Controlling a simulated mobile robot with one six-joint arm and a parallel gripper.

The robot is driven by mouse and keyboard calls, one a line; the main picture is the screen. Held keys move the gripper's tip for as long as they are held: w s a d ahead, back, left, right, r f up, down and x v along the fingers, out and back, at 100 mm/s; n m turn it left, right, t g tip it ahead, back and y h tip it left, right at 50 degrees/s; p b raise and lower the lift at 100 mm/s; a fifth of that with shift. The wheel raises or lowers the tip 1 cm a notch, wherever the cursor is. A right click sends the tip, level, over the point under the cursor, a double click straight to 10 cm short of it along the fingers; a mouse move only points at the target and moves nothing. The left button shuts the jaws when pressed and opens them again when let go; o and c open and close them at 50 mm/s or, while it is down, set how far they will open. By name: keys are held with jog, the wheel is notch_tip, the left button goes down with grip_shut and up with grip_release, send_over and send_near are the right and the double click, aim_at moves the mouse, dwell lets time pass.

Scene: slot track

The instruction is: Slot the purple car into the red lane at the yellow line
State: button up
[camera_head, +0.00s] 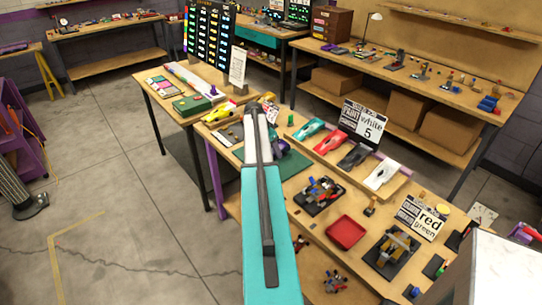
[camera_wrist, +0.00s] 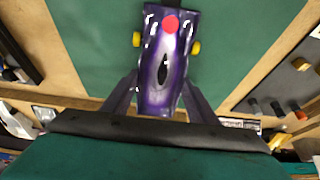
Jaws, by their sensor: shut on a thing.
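The purple car (camera_wrist: 165,60) has a white-streaked body, a dark oval opening, a red round spot and yellow wheels. My gripper (camera_wrist: 160,82) is shut on its sides in the wrist view, over a dark green mat (camera_wrist: 90,50). In the head view the car (camera_head: 279,148) shows as a small purple shape right of my arm, over the green mat (camera_head: 292,163). My arm hides the fingers there. I cannot make out a red lane or a yellow line in either view.
Red, teal, dark and white cars (camera_head: 381,173) stand on a wooden rack right of the mat. A red tray (camera_head: 346,232) and black fixtures (camera_head: 391,254) are nearer. A yellow car (camera_head: 219,112) and a long pale strip (camera_head: 190,78) lie on the left table. Open floor is left.

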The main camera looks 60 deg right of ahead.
jog(key=shift+r, duration=0.15)
jog(key=shift+r+b, duration=0.95)
jog(key=shift+r, duration=0.5)
jog(key=shift+s+a+r, duration=0.15)
jog(key=shift+a, duration=0.1)
jog(key=s+a+b, duration=0.1)
jog(key=s+a, duration=0.1)
jog(key=a, duration=0.2)
jog(key=s+a+r+b, duration=0.1)
jog(key=s+a+b, duration=0.1)
jog(key=s+a, duration=0.1)
jog(key=s+a+b, duration=0.1)
jog(key=s+a, duration=0.2)
jog(key=a, duration=0.3)
jog(key=shift+s+r, duration=0.2)
jog(key=shift+r, duration=0.05)
